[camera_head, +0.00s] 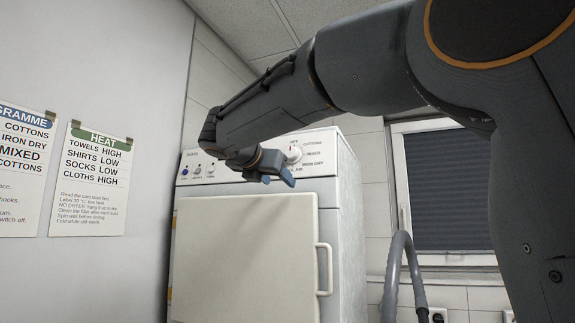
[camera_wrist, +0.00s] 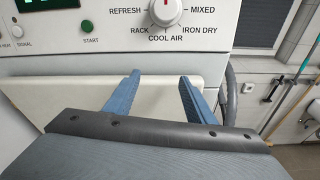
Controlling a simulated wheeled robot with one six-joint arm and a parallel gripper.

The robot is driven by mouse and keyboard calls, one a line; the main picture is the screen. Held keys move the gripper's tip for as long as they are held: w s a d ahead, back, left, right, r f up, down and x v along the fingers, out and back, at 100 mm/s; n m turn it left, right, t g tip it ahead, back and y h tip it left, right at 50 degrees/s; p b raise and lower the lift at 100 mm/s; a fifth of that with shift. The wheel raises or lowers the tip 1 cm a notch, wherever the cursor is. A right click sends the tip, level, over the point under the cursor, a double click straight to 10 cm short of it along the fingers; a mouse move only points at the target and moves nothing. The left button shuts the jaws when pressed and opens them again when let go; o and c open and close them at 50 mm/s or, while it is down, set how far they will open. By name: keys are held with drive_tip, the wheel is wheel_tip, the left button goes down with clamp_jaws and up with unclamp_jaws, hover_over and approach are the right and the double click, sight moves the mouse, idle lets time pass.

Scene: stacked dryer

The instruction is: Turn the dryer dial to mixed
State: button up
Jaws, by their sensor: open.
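The dryer's white round dial (camera_wrist: 165,10) is at the top of the wrist view, partly cut off, with a red mark pointing up. The labels around it read REFRESH, RACK, COOL AIR, IRON DRY and MIXED. MIXED is to the dial's right. In the head view the dial (camera_head: 294,154) is on the right part of the dryer's panel. My gripper (camera_wrist: 160,76) has its two blue fingers apart and empty, below the dial in the wrist view. The head view shows my gripper (camera_head: 279,178) just below and left of the dial, apart from it.
The dryer door (camera_head: 245,255) with its side handle (camera_head: 325,270) is below the panel. A green START button (camera_wrist: 87,26) is left of the dial. Two posters, one headed HEAT (camera_head: 91,180), hang on the left wall. A grey hose (camera_head: 392,275) stands right of the dryer.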

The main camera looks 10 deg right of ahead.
drive_tip(key=n+t+h, duration=0.1)
drive_tip(key=h, duration=0.1)
approach(290, 152)
drive_tip(key=p+x, duration=0.2)
drive_tip(key=x, duration=0.6)
drive_tip(key=c, duration=1)
